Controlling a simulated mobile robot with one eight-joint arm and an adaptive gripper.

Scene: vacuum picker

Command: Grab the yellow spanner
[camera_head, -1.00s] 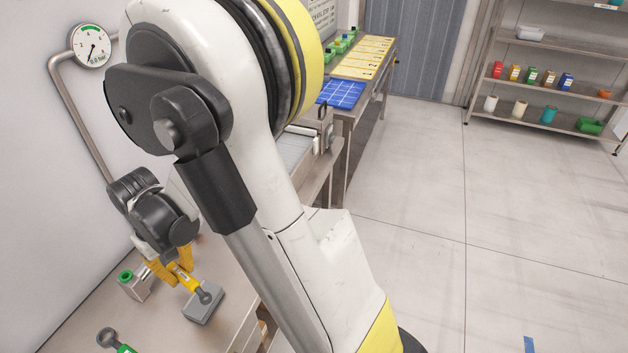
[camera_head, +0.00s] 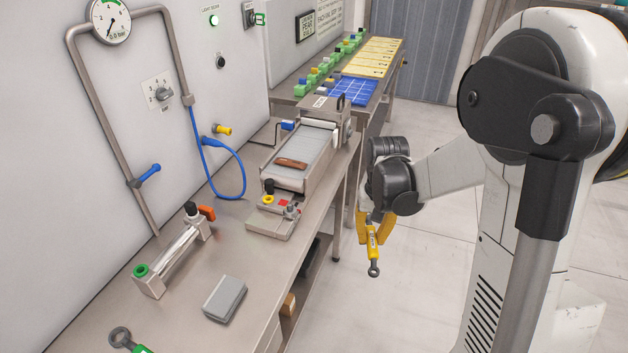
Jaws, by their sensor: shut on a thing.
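The yellow spanner (camera_head: 372,248) hangs down from my gripper (camera_head: 376,228), with its dark grey ring end lowest. My gripper's yellow fingers are shut on its upper part. The spanner is in the air to the right of the workbench (camera_head: 190,290), over the floor in the picture, and touches nothing else that I can see. The spanner's top end is hidden between the fingers. A grey block (camera_head: 225,298) lies alone on the bench.
Another spanner with a green handle (camera_head: 124,338) lies at the bench's near end. A clear tube fixture (camera_head: 180,250) and a small conveyor (camera_head: 300,160) stand on the bench. A blue hose (camera_head: 240,175) hangs on the wall. Open floor shows right of the bench.

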